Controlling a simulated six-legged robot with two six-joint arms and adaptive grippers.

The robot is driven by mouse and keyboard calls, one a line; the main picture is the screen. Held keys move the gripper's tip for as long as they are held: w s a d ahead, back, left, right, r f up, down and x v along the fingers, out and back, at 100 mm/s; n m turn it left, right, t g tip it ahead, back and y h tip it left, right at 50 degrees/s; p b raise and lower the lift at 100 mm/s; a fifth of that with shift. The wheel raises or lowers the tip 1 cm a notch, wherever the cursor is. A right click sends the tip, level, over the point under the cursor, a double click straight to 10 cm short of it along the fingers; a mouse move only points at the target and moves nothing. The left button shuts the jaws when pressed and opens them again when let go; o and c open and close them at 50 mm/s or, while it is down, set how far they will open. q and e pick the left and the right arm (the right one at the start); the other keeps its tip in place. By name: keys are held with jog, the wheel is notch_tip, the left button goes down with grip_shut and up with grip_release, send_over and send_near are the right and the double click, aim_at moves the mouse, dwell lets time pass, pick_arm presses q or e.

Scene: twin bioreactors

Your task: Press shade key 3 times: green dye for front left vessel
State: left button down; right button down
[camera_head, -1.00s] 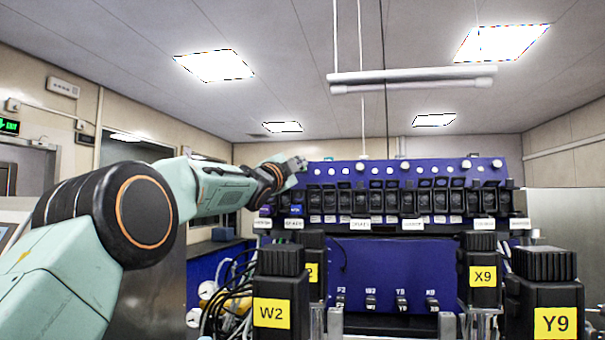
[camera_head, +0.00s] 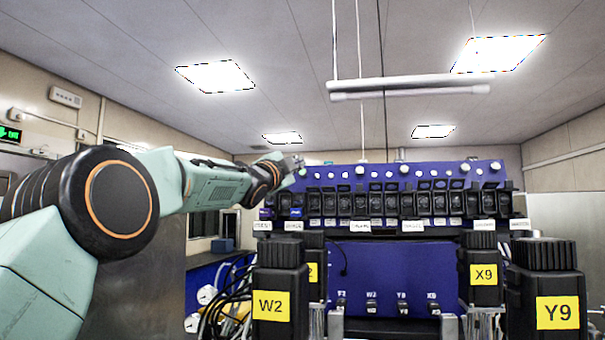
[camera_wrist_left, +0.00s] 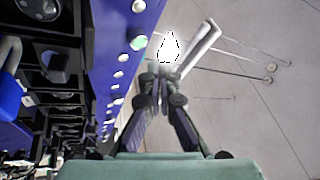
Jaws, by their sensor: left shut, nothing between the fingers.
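The blue control panel (camera_head: 335,178) stands ahead with a row of black key units (camera_head: 392,203) and round buttons along its upper part. A greenish round button (camera_wrist_left: 138,42) shows in the wrist view beside the fingers. My left gripper (camera_head: 297,161) is at the panel's upper left corner. In the wrist view its fingers (camera_wrist_left: 163,78) are together and empty, apart from the panel face in that picture; contact cannot be told. The front left black-capped unit (camera_head: 280,283) bears a yellow W2 label. The key lettering is too small to read. My right gripper is not in view.
A black-capped unit labelled Y9 (camera_head: 545,283) stands front right, and X9 (camera_head: 484,265) behind it. Another stands behind W2 (camera_head: 313,262), its label partly hidden. Loose cables (camera_head: 215,312) hang at lower left. A blue clip-like part (camera_wrist_left: 10,95) shows near the keys.

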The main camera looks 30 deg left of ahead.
pick_arm(q)
jog(key=shift+s, duration=0.1)
jog(key=s+b, duration=0.1)
jog(key=s+d+r+b, duration=0.1)
jog(key=s, duration=0.1)
jog(key=s+b, duration=0.2)
jog(key=shift+s+d+r, duration=0.2)
jog(key=shift+s+r, duration=0.05)
jog(key=shift+r, duration=0.05)
dwell(0.6)
